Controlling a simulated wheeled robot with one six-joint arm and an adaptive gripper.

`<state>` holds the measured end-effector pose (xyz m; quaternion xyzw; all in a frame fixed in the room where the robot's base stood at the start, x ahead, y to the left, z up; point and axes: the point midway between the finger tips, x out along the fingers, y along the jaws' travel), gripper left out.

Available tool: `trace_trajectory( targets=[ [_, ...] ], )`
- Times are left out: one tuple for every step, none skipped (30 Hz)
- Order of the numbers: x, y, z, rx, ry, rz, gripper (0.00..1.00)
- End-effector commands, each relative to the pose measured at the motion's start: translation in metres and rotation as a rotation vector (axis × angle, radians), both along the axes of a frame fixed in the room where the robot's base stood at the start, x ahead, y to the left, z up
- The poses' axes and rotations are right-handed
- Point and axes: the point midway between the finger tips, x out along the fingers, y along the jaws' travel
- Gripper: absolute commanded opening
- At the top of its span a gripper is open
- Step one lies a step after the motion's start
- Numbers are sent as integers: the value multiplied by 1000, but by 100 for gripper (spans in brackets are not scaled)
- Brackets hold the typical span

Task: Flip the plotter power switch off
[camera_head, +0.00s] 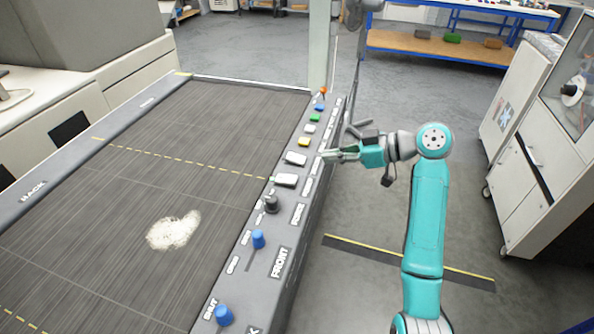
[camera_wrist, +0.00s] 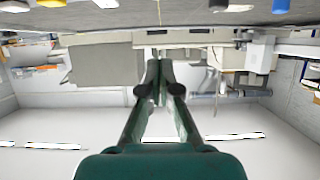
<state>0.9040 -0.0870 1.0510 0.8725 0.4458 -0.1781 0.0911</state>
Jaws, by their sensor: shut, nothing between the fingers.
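The plotter's dark control strip (camera_head: 262,238) runs along the right side of the flat bed. On it are two white rocker-like switches, a farther one (camera_head: 296,158) and a nearer one (camera_head: 285,180), and a black knob (camera_head: 271,203). Small labels stand beside them; I cannot surely read which marks power. My gripper (camera_head: 328,156) is shut and empty, pointing left at the strip's outer edge, near the farther white switch. Whether it touches the strip is unclear. In the wrist view my gripper (camera_wrist: 158,78) has its fingertips together, with coloured controls along the top edge.
Blue knobs (camera_head: 258,239) sit nearer on the strip; yellow (camera_head: 304,142), green (camera_head: 314,118) and orange-topped controls sit farther along. A pale fluffy patch (camera_head: 173,231) lies on the bed (camera_head: 120,262). A white cabinet (camera_head: 530,150) stands right. Floor between is mostly clear.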

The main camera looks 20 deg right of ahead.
Motion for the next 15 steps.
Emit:
trace_trajectory(
  targets=[
    [0, 0, 0, 0, 0, 0, 0],
    [0, 0, 0, 0, 0, -1, 0],
    [0, 0, 0, 0, 0, -1, 0],
    [0, 0, 0, 0, 0, -1, 0],
    [0, 1, 0, 0, 0, -1, 0],
    [1, 1, -1, 1, 0, -1, 0],
    [1, 2, -1, 1, 0, -1, 0],
    [2, 4, -2, 1, 0, 0, 0],
    [4, 6, -3, 1, 0, 0, 0],
    [6, 9, -4, 2, 0, 1, 0],
    [7, 11, -6, 2, 0, 1, 0],
    [10, 16, -8, 1, 1, 1, 0],
    [13, 19, -10, 0, 0, 1, 0],
    [15, 23, -12, 1, 0, 2, 0],
    [19, 29, -14, 1, 0, 3, 0]
  ],
)
